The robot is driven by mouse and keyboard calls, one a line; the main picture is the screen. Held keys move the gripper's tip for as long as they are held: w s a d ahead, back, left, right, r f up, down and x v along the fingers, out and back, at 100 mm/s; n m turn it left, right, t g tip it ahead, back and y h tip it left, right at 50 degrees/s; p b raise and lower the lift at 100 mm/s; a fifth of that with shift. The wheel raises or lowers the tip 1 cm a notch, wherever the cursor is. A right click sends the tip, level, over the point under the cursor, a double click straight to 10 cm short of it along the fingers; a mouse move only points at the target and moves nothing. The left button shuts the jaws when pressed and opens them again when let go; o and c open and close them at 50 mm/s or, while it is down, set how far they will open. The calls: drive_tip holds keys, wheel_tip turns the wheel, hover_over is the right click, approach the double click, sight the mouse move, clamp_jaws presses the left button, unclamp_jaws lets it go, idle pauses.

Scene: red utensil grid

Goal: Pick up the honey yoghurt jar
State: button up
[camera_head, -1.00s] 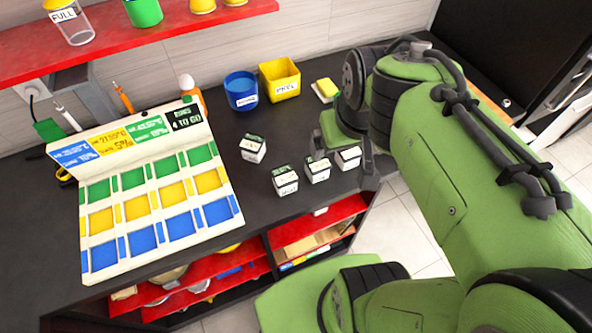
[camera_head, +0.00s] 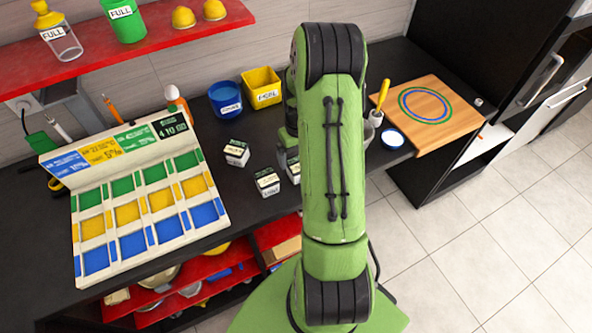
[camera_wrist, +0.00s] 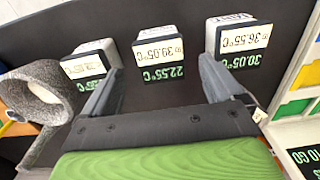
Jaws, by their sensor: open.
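In the head view I see a rear one (camera_head: 236,152), a front one (camera_head: 267,181) and a third (camera_head: 294,172) partly behind my arm. In the wrist view three show in a row: left (camera_wrist: 90,62), middle (camera_wrist: 160,60) and right (camera_wrist: 238,42). I cannot tell which is the honey yoghurt jar; no flavour name is readable. My gripper (camera_wrist: 160,70) is open, its fingers spread either side of the middle jar in the picture; contact is not clear. In the head view my arm mostly hides it.
The slotted coloured grid (camera_head: 147,212) stands on the left. Blue (camera_head: 225,100) and yellow (camera_head: 262,88) tubs are at the back. A wooden board (camera_head: 440,125) and a white-topped dish (camera_head: 393,138) lie right of my arm. A grey ring-shaped thing (camera_wrist: 35,85) is close left in the wrist view.

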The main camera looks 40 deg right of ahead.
sight(298, 163)
wheel_tip(298, 163, down, 7)
drive_tip(key=shift+r, duration=0.1)
drive_tip(key=c, duration=1.3)
drive_tip(key=shift+w, duration=0.1)
